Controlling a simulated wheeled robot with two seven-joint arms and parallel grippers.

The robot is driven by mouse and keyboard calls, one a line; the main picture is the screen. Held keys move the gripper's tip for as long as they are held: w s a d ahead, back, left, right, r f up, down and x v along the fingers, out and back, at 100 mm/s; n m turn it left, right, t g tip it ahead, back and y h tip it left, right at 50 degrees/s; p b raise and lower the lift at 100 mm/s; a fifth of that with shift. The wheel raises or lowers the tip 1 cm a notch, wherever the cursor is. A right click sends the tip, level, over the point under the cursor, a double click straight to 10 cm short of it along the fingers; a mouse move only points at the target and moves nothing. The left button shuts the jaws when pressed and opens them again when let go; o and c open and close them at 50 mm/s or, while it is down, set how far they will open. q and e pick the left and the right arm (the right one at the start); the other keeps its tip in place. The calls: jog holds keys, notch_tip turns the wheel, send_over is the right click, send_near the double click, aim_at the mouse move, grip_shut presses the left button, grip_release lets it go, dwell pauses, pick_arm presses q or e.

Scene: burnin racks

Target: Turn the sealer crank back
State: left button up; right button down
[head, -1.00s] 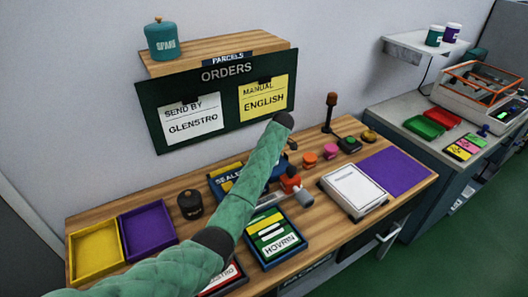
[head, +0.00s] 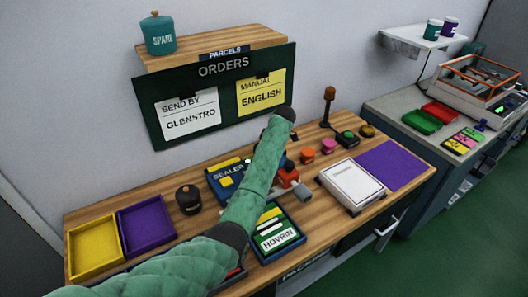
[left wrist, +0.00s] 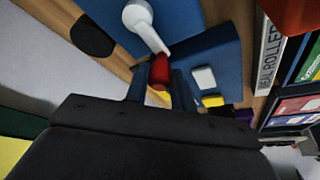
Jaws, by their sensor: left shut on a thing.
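The blue sealer (head: 222,181), marked SEALER, sits on the wooden bench, partly hidden behind my left arm in the head view. In the left wrist view its blue body (left wrist: 222,62) carries a pale crank arm (left wrist: 148,28) with a red handle (left wrist: 159,73). My left gripper (left wrist: 160,82) is shut on this red handle, one finger on each side. In the head view my left forearm hides most of the crank and the gripper. My right gripper is in neither view.
Yellow (head: 95,247) and purple (head: 147,228) trays and a dark pot (head: 188,200) stand left. A HOVRIN box (head: 277,240) lies in front. A white pad (head: 352,184) and purple mat (head: 394,165) are right. The orders board (head: 215,95) stands behind.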

pick_arm(q)
jog(key=o, duration=0.9)
jog(key=shift+o, duration=0.4)
jog(key=shift+d, duration=0.1)
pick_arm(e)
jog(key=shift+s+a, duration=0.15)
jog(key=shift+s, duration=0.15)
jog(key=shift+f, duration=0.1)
pick_arm(q)
jog(key=shift+d+r, duration=0.1)
jog(key=shift+r, duration=0.15)
jog(key=b+v, duration=0.3)
jog(key=v, duration=0.4)
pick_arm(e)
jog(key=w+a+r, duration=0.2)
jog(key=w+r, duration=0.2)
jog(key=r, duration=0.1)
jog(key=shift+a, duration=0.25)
pick_arm(q)
jog(key=shift+d, duration=0.1)
